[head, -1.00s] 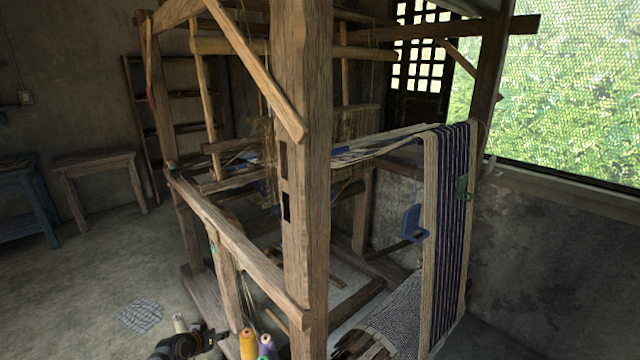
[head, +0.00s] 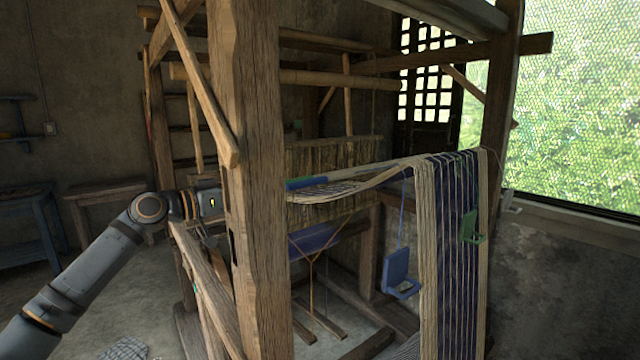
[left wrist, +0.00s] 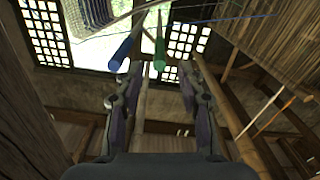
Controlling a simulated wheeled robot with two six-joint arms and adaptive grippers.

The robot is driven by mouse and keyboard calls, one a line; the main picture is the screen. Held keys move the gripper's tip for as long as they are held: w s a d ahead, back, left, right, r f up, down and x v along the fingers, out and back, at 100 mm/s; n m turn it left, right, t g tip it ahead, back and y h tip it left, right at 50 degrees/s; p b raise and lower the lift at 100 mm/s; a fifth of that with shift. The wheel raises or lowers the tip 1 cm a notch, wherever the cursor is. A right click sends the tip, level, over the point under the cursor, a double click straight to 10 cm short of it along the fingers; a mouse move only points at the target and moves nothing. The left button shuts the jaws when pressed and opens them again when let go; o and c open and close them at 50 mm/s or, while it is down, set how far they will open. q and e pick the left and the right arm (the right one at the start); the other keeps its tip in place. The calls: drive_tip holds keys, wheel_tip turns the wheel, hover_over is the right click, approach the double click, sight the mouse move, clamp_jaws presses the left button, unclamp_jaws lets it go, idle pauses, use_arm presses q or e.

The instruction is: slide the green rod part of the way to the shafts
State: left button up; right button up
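In the left wrist view, the green rod (left wrist: 160,45) points toward me, its near end roughly midway between the fingertips of my left gripper (left wrist: 158,68). The gripper is open. A blue rod (left wrist: 122,54) lies to the left of the green one, its end near the left fingertip. In the head view my left arm reaches in behind the loom's front post, which hides the gripper. A blue rod end (head: 300,183) shows just right of that post, beside the warp. The shafts (head: 332,160) hang behind with their pale heddles. My right gripper is out of view.
The thick wooden post (head: 258,200) stands close in front. The side rail (head: 205,275) runs below my arm.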

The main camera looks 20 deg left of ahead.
use_arm(q)
drive_tip(key=p+x, duration=0.2)
drive_tip(key=x, duration=0.1)
drive_tip(key=p+x, duration=0.3)
drive_tip(key=r+p+x, duration=0.1)
drive_tip(key=p+x, duration=0.1)
drive_tip(key=x, duration=0.1)
drive_tip(key=shift+w+d+f, duration=0.1)
drive_tip(key=shift+w+d, duration=0.05)
drive_tip(key=shift+w, duration=0.1)
drive_tip(key=shift+f, duration=0.1)
clamp_jaws()
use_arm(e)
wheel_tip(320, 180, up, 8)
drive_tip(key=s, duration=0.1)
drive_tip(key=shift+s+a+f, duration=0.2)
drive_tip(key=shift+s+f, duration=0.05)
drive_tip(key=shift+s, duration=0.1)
